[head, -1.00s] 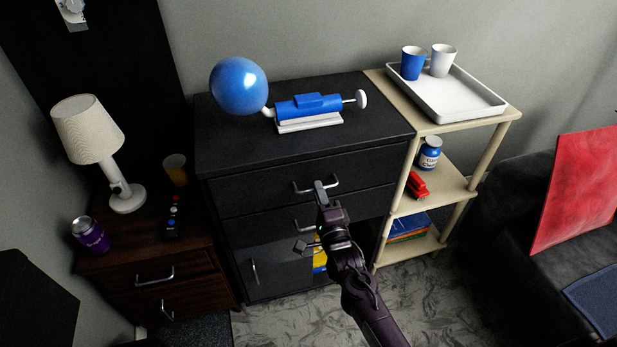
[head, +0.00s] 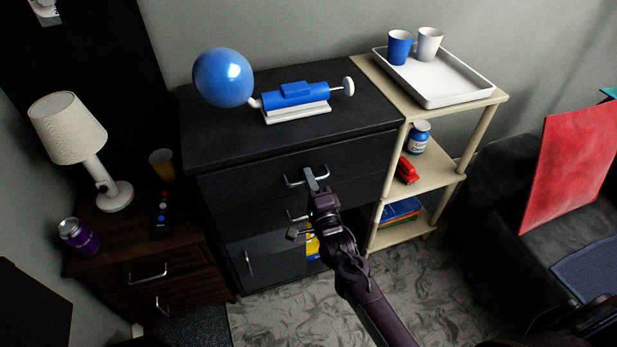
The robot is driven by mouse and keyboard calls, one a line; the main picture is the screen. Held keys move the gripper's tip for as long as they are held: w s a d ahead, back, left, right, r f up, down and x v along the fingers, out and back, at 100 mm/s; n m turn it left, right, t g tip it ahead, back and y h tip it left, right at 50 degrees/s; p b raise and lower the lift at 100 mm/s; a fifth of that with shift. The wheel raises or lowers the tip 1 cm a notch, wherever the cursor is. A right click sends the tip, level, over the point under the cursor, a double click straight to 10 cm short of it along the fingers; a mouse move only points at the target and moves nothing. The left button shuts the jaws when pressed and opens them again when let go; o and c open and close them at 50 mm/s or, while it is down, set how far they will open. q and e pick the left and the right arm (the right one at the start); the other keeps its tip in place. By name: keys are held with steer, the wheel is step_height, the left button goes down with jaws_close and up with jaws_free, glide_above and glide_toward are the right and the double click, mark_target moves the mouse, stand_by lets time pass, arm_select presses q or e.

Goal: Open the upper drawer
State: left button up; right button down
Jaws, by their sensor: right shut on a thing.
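The black dresser (head: 222,150) stands against the wall. Its upper drawer (head: 240,188) has a silver bar handle (head: 291,183) near the middle of its front. The drawer front looks flush or nearly flush; a small gap cannot be told from here. My right gripper (head: 311,180) is shut on this handle, and its fingers hide part of the bar. The arm comes up from the lower right and partly covers the drawer below. My left gripper is not in view.
A blue balloon (head: 223,78) and a blue pump (head: 297,94) are on top of the dresser. A beige shelf (head: 433,168) with a white tray (head: 444,92) stands close on the right. A brown nightstand (head: 118,252) with a lamp (head: 68,128) is at left. Carpet (head: 290,315) is clear in front.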

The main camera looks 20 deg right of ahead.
arm_select(q)
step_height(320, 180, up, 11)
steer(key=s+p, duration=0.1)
steer(key=p, duration=1)
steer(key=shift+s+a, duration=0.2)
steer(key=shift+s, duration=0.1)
arm_select(e)
steer(key=s+d, duration=0.1)
steer(key=s, duration=3)
steer(key=c, duration=1.9)
jaws_free()
